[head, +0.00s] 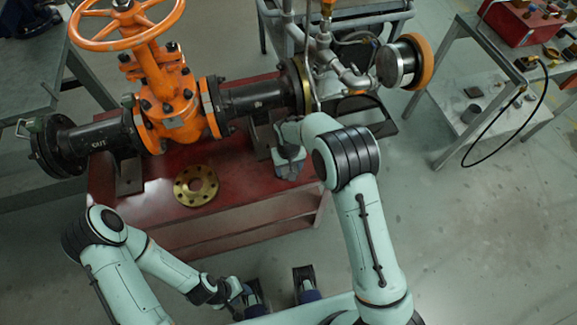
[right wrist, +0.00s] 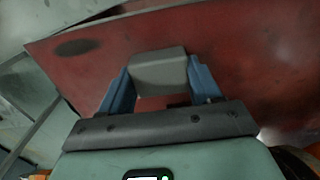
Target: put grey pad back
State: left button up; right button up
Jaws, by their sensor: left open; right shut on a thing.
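The grey pad (right wrist: 160,70) is a small block between the two blue fingers of my right gripper (right wrist: 158,82), in the right wrist view. The gripper is shut on it, over a red surface (right wrist: 255,55). In the head view my right gripper (head: 289,160) is over the right part of the red bench (head: 235,210), below the black pipe. Its own arm partly hides it, and the pad cannot be told apart there. My left gripper (head: 236,291) is open and low, in front of the bench, close to my base.
An orange gate valve (head: 165,85) with black flanged pipes spans the bench. A brass flange (head: 196,185) lies on the bench, left of my right gripper. A side table (head: 480,100) with a red toolbox (head: 520,22) stands at right. Floor is clear at lower right.

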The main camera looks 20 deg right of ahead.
jog(key=shift+f, duration=0.15)
jog(key=o, duration=0.9)
jog(key=shift+r, duration=0.4)
notch_tip(320, 180, up, 12)
jog(key=shift+f+p, duration=0.15)
jog(key=shift+p, duration=0.3)
jog(key=shift+s+f, duration=0.1)
